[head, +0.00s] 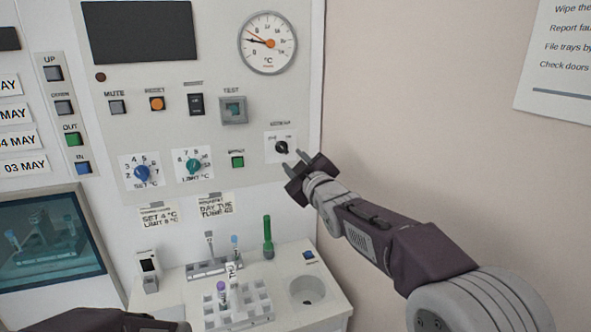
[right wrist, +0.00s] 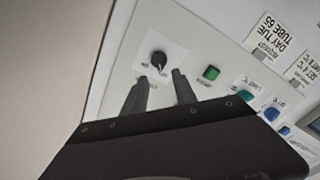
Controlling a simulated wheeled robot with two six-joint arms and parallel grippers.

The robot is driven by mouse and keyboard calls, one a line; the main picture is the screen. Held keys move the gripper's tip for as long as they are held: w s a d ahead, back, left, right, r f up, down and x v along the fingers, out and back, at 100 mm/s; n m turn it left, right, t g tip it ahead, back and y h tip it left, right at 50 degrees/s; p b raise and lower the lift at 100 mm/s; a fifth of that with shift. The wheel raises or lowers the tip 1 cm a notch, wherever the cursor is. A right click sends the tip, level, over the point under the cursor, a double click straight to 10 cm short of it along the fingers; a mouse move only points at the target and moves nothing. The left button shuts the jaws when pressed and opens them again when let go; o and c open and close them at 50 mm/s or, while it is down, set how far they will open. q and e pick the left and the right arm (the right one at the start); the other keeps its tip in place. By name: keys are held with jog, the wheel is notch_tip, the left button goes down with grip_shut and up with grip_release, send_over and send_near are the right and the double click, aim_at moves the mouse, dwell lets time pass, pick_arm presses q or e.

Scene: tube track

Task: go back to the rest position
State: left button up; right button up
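My right gripper (head: 294,160) is in front of the panel at the right, just below and right of a black rotary knob (head: 281,147). In the right wrist view its two dark fingers (right wrist: 160,77) stand apart with nothing between them. The knob (right wrist: 158,60) shows just past the fingertips, on a white plate; contact cannot be made out. A dark piece of my left arm shows at the bottom left of the head view; its gripper is outside the picture.
The panel carries a gauge (head: 267,43), dials, buttons and a green button (head: 237,162). Below, a shelf holds a white tube rack (head: 239,307), a green tube (head: 268,236) and a round well (head: 307,290). Bare wall (head: 420,120) lies to the right.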

jog(key=s+d+f+m+g+h+p, duration=0.1)
jog(key=s+d+f+m+g+h, duration=0.25)
jog(key=f, duration=0.65)
jog(key=s+d+f+m+g+h+p, duration=0.1)
jog(key=s+d+f+m+g, duration=0.25)
jog(key=s+d+f, duration=0.45)
jog(key=s+d+f+m+g, duration=0.1)
jog(key=s+f+g, duration=0.2)
jog(key=s+f, duration=0.2)
jog(key=s+d+f+m+g+p, duration=0.1)
jog(key=s+f, duration=0.4)
jog(key=s, duration=0.5)
jog(key=s+d+f+m+g, duration=0.1)
jog(key=s+f+m+g, duration=0.2)
jog(key=s+f+g, duration=0.2)
jog(key=s+h, duration=0.1)
jog(key=s, duration=0.2)
jog(key=shift+d+f+p, duration=0.3)
jog(key=shift+f+p, duration=0.05)
jog(key=shift+f, duration=0.05)
